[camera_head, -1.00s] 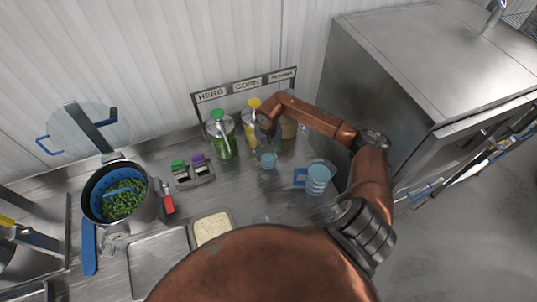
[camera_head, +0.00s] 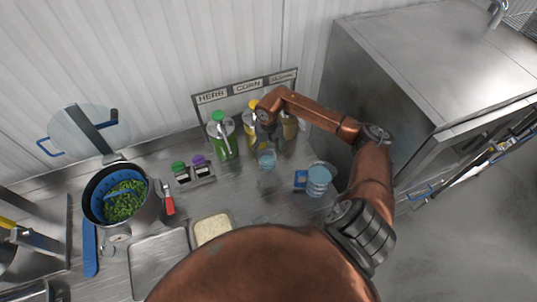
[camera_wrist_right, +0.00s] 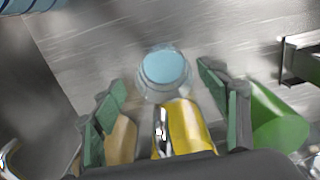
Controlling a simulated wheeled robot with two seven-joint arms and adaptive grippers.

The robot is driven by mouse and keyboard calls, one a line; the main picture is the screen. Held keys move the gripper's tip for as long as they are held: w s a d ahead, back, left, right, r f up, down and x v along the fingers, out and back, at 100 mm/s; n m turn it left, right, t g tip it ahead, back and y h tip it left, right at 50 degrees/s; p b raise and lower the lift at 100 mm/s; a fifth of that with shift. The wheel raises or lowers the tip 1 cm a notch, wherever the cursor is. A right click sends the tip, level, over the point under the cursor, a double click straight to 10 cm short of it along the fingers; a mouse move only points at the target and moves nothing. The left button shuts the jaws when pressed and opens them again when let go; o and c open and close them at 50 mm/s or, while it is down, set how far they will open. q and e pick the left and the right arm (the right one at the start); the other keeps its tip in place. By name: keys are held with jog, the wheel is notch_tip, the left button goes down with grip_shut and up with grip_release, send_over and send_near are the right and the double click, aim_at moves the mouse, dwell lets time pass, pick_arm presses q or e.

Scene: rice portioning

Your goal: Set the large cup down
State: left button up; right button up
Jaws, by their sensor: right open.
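A clear cup with a pale blue disc (camera_head: 267,159) is on the steel counter in front of the dispensers in the head view. It also shows in the right wrist view (camera_wrist_right: 165,70), just beyond and between the two green-padded fingers, with gaps on both sides. My right gripper (camera_wrist_right: 158,88) is open and not clamped on it. In the head view the right gripper (camera_head: 267,138) is close above and behind the cup, partly hidden by its own arm. My left gripper is not in view.
A stack of clear blue cups (camera_head: 318,180) stands to the right, beside a small blue item (camera_head: 300,179). Green (camera_head: 222,135) and yellow (camera_head: 250,122) dispensers stand behind. A pot of green food (camera_head: 123,200), an empty tray (camera_head: 158,262) and a rice tray (camera_head: 212,228) are left.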

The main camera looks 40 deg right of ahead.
notch_tip(320, 180, up, 8)
jog(key=shift+r+b, duration=0.1)
jog(key=shift+b, duration=0.9)
jog(key=shift+r, duration=0.55)
